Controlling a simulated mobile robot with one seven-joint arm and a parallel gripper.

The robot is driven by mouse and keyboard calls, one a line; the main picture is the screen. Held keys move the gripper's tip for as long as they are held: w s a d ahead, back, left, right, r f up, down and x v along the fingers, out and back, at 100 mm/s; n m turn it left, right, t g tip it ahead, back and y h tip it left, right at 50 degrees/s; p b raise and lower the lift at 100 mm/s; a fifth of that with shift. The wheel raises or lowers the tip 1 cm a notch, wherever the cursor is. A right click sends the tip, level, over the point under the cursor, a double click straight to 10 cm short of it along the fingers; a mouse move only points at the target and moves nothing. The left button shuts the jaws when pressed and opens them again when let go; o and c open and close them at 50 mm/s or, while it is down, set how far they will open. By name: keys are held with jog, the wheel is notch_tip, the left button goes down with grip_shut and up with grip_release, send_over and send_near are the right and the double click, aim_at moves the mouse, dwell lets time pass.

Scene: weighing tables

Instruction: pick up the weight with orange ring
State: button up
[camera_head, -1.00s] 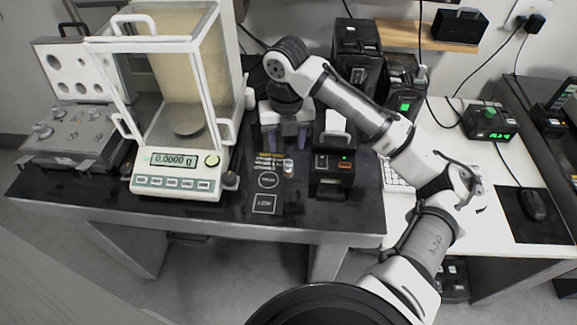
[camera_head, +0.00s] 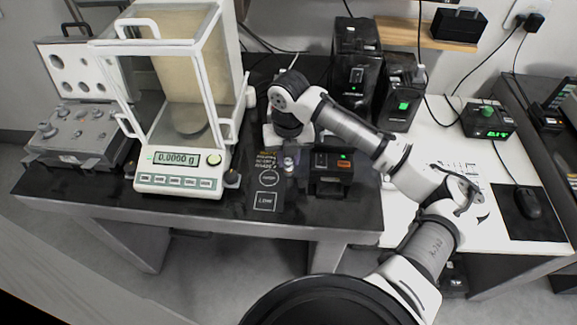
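The small silver weight (camera_head: 289,165) stands on the dark bench, just above the printed labels. Its orange ring is too small to make out clearly now. My gripper (camera_head: 289,158) points down at the weight, with its fingers low around it. A purplish finger shows just right of the weight, seemingly a little apart from it; the left finger is hard to make out. The gripper looks open, and the weight still seems to rest on the bench.
A glass-walled balance (camera_head: 180,178) reading 0.0000 g stands close on the left. A small black device (camera_head: 331,172) with an orange button is close on the right. Taller black boxes (camera_head: 356,60) stand behind. The bench front around the labels (camera_head: 265,202) is clear.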

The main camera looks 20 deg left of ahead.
grip_shut()
jog(key=shift+r, duration=0.1)
